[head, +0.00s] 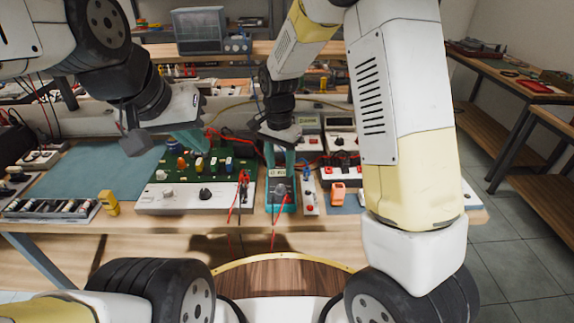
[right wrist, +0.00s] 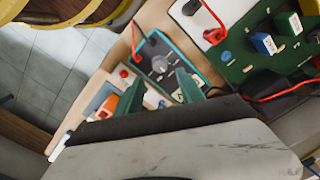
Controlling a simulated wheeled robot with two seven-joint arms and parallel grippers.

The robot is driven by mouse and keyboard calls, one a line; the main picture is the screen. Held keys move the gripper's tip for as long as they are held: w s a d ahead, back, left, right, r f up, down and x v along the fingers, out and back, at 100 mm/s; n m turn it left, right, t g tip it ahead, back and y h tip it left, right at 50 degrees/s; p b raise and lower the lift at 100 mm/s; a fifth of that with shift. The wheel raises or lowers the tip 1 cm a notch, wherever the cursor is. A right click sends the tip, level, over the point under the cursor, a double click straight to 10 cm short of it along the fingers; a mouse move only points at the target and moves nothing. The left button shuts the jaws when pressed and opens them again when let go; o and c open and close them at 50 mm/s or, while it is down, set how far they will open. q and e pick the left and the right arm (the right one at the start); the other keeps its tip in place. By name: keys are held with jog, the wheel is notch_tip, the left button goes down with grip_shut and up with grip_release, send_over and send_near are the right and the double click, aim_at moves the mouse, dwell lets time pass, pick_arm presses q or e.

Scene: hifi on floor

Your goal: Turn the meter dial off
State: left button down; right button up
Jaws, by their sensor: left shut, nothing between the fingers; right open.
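The meter (head: 282,207) is a dark handheld unit with a teal edge, lying on the bench in the middle of the head view. Its grey round dial (head: 281,189) faces up; in the right wrist view the dial (right wrist: 159,65) lies beyond the fingertips. My right gripper (head: 279,160) is over the display end of the meter, open, with green fingers apart and nothing between them. The right wrist view also shows these fingers (right wrist: 160,92), clear of the dial. My left gripper (head: 202,148) is shut and empty above the back of the green circuit board.
The green circuit board (head: 213,165) with coloured parts and a white control panel (head: 170,199) stand left of the meter. Red leads cross near it. A power strip (head: 310,198) and orange item (head: 338,194) are close on its right. A teal mat (head: 95,172) lies left.

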aim_at(280, 186)
notch_tip(280, 186, down, 7)
jog(key=shift+f, duration=0.15)
jog(key=shift+c, duration=0.3)
grip_shut()
